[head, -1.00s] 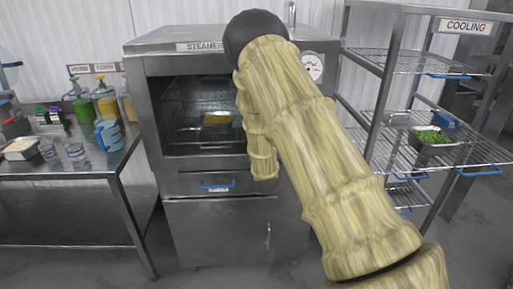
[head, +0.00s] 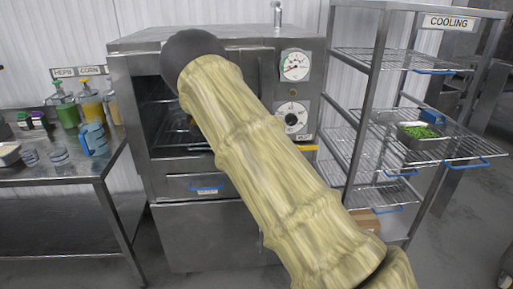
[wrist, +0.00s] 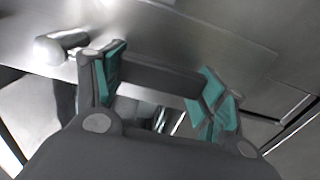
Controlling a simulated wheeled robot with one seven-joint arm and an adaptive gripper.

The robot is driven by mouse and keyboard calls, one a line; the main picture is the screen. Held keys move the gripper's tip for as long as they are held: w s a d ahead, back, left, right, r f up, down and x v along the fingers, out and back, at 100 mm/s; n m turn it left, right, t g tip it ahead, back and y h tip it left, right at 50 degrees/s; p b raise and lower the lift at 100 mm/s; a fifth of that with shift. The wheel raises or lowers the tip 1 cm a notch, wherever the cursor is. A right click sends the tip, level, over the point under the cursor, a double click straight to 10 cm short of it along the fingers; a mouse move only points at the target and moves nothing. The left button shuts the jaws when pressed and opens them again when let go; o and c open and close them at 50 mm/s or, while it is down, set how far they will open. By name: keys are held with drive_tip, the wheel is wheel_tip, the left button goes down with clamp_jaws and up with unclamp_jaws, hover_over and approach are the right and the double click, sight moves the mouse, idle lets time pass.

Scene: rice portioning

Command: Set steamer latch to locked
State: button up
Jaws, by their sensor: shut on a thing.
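The steel steamer (head: 215,232) stands in the middle of the head view, its dark chamber with wire racks showing left of my arm. A gauge (head: 295,65) and a round control dial (head: 291,117) sit on its right front panel. A small label (head: 298,137) and a yellow bar (head: 307,148) show below the dial; I cannot tell whether the bar is the latch. My gripper (wrist: 157,88), with teal pads, is shut on a dark grey bar (wrist: 155,77) in the wrist view. What the bar belongs to is unclear. My arm hides the gripper in the head view.
A wire cooling rack (head: 365,90) stands close on the right, with a pan of green food (head: 418,135) on it. A steel table (head: 60,185) with bottles and cups is on the left. Bare floor shows in front of the steamer.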

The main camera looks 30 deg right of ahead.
drive_tip(key=shift+d, duration=0.1)
drive_tip(key=o, duration=1.5)
drive_tip(key=v, duration=1.2)
